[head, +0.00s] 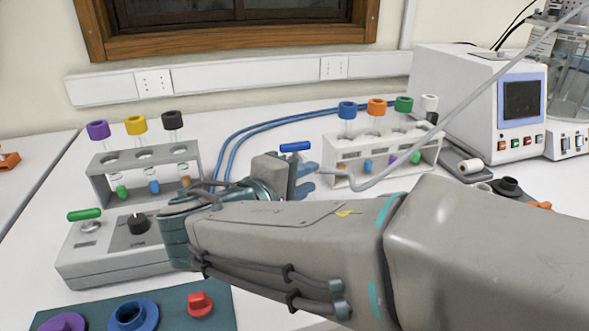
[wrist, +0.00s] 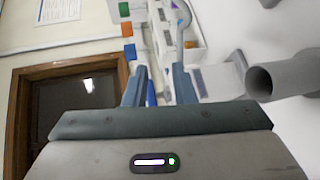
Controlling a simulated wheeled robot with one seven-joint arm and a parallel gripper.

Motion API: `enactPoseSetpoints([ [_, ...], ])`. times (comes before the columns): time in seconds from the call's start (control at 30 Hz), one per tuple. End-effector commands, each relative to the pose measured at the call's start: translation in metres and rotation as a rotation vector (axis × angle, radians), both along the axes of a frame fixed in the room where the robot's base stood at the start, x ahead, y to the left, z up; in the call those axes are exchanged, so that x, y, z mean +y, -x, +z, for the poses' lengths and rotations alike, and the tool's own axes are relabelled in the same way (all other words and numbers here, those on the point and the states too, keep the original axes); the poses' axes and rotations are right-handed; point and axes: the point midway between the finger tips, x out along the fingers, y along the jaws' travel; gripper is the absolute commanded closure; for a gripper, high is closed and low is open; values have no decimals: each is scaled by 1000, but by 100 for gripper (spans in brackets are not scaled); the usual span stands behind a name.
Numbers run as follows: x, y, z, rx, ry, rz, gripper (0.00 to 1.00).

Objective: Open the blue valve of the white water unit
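The blue valve handle (head: 295,147) shows as a short horizontal blue bar just above my gripper in the head view. The body of the white water unit cannot be made out; my arm blocks that area. My gripper (head: 313,178) points right, its blue-grey fingers close below the handle. In the wrist view the two fingers (wrist: 160,68) stand apart. A narrow blue piece (wrist: 151,93), probably the handle, shows between them, nearer the left finger. I cannot tell whether it touches that finger.
A pale thin tube (head: 460,115) slants down to near my fingertips. A tube rack (head: 345,152) with coloured caps stands behind right, another (head: 102,188) at left. A grey unit (head: 100,262) with a green handle (head: 86,215) is front left. Blue hoses (head: 245,134) run behind my gripper.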

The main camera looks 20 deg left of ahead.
Motion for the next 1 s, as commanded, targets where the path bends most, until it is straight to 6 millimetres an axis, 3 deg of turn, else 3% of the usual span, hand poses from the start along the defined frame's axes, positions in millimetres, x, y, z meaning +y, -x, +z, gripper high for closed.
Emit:
enactPoseSetpoints([
  [0.03,18,7,-8,-43,13,39,76],
  [0.2,57,26,-3,-160,32,122,76],
  [0.43,72,31,3,-214,34,157,76],
  [0.57,67,14,3,-213,35,154,76],
  [1.0,46,-73,3,-212,37,154,76],
])
